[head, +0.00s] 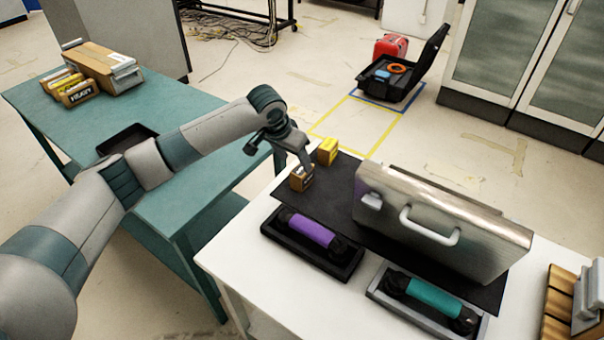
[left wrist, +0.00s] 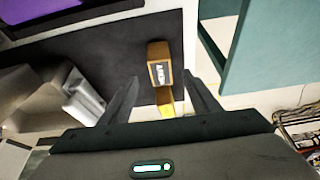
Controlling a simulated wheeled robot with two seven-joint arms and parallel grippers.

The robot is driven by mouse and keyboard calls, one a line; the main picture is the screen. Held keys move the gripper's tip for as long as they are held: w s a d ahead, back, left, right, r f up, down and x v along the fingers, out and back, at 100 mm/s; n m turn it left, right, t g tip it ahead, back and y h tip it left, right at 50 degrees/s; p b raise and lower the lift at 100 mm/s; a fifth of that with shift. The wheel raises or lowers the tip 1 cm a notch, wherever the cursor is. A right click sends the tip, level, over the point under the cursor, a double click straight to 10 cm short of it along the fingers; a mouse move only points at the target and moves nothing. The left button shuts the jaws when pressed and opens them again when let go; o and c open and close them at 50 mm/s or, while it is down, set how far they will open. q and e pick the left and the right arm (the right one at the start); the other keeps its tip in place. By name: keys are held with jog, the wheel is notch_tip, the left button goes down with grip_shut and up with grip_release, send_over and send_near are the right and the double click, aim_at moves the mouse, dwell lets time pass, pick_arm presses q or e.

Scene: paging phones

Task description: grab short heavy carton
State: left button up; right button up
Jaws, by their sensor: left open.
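A short brown carton (head: 301,178) with a dark label stands on the black mat at the back left of the white table. It also shows in the left wrist view (left wrist: 158,52), where the label is too small to read surely. A yellow carton (head: 327,151) stands just behind it and is partly hidden in the left wrist view (left wrist: 167,110). My left gripper (head: 304,161) is open above the brown carton, its fingers (left wrist: 160,82) on either side of the carton in the wrist view. I cannot tell if they touch. My right gripper is out of view.
A metal case (head: 440,225) with a white handle stands right of the cartons. Trays with a purple-grip handle (head: 310,229) and a teal-grip handle (head: 434,297) lie in front. The teal table (head: 190,190) at left holds a carton marked HEAVY (head: 77,94).

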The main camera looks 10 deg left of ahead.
aim_at(301, 169)
pick_arm(q)
jog(key=shift+x, duration=1.65)
jog(key=shift+w+d+p, duration=0.1)
jog(key=shift+p, duration=0.3)
jog(key=shift+w+d+f+p, duration=0.1)
jog(key=shift+w+f+p, duration=0.25)
jog(key=shift+f, duration=0.15)
jog(key=p+x, duration=0.1)
jog(key=x, duration=0.1)
jog(key=shift+w+d+f, duration=0.1)
jog(key=shift+w+f, duration=0.1)
jog(key=shift+f, duration=0.1)
jog(key=shift+w+f, duration=0.2)
jog(key=shift+f, duration=0.35)
jog(key=shift+c, duration=0.3)
jog(key=c, duration=1.4)
jog(key=shift+o, duration=0.2)
jog(key=shift+r, duration=0.2)
